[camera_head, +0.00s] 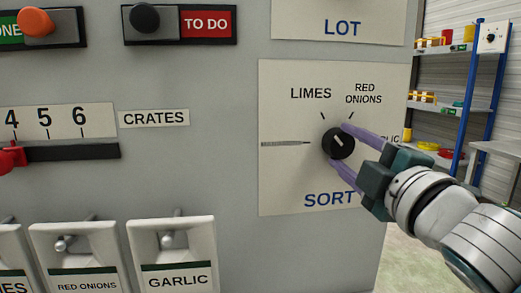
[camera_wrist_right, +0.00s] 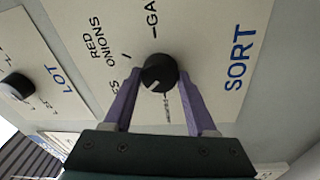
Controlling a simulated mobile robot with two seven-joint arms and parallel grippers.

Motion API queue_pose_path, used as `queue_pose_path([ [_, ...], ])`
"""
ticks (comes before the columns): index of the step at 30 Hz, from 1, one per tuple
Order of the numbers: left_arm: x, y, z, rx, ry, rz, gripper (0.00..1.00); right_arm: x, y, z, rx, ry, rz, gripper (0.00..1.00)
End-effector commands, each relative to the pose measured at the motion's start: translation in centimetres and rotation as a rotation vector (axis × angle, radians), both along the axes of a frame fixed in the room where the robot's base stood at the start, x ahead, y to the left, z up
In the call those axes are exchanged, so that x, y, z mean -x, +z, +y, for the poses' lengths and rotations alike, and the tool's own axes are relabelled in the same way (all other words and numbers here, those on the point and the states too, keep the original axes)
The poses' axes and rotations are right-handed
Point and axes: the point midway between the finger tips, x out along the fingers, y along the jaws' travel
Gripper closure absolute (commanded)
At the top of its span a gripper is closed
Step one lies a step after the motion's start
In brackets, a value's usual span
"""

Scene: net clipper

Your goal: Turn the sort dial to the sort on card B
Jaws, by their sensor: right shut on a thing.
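The black sort dial (camera_head: 338,142) sits on a cream SORT plate (camera_head: 285,185) on the grey panel. Its white pointer line points up and left, toward the LIMES tick. RED ONIONS is printed at the upper right, and the garlic label at the right is partly hidden by my gripper. My right gripper (camera_head: 344,146) has its purple fingers shut on the dial, one on each side. The dial also shows between the fingers in the right wrist view (camera_wrist_right: 158,73). Card B is not seen in either view. My left gripper is not in view.
A thin grey streak (camera_head: 286,143) lies left of the dial. A crates slider (camera_head: 75,152), a TO DO switch (camera_head: 145,18) and labelled levers (camera_head: 174,240) are on the panel to the left. A LOT plate (camera_head: 340,12) is above. Shelves (camera_head: 450,108) stand behind, right.

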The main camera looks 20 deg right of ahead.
Motion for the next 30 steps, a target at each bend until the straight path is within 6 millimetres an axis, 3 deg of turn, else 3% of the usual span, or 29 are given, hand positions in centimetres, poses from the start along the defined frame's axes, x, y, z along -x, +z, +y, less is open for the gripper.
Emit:
queue_pose_path([
  [12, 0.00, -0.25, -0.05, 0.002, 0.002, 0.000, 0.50, -0.03, -0.03, 0.02, -0.185, -0.001, -0.045, 0.98],
  [29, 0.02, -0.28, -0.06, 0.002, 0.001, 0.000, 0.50, -0.03, -0.02, 0.02, -0.212, -0.001, -0.051, 0.98],
  [30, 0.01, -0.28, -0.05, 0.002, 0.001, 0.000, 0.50, -0.03, -0.03, 0.03, -0.212, -0.001, -0.051, 0.40],
])
